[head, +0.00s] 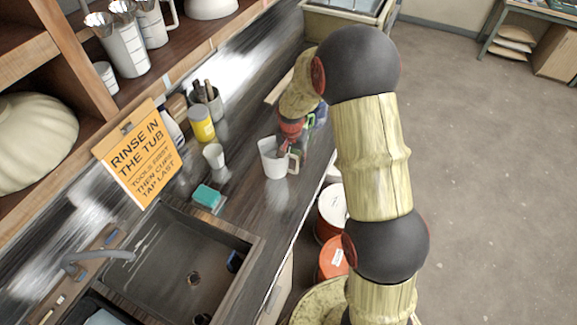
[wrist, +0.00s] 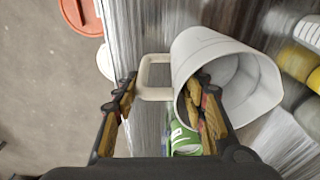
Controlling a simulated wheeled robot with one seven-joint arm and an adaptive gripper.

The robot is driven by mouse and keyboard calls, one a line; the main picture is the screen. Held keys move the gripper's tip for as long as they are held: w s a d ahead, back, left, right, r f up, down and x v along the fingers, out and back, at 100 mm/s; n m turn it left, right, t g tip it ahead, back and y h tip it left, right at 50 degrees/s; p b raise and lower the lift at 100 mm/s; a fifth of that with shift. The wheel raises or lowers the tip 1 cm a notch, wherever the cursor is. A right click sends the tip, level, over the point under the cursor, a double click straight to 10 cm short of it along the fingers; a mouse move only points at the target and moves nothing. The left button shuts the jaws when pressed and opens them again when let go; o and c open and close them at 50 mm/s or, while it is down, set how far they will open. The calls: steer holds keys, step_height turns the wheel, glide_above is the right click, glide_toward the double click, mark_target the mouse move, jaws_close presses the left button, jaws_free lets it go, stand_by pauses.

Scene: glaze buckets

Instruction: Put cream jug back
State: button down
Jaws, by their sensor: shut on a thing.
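The jug (head: 271,160) is white with a squared cream handle and sits at or just above the dark counter, left of my gripper (head: 287,148). In the wrist view the jug (wrist: 250,68) is tilted in the picture with its open mouth toward the camera. My gripper (wrist: 163,98) is shut on the jug. One finger is at the jug's mouth and the other is outside, beyond the handle (wrist: 146,76). I cannot tell whether the jug's base touches the counter.
The sink (head: 180,268) is nearer. A green item (wrist: 184,138) is close behind my gripper. Buckets (head: 331,204) stand on the floor.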

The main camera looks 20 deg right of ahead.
mark_target(289, 170)
steer(key=shift+w+a+f, duration=0.2)
steer(key=shift+a+f, duration=0.25)
steer(key=shift+f, duration=0.05)
steer(key=shift+w+a+f, duration=0.1)
steer(key=shift+a+f, duration=0.1)
steer(key=shift+f, duration=1.5)
steer(key=shift+f, duration=0.15)
steer(key=c, duration=1.1)
jaws_free()
steer(key=shift+o, duration=0.2)
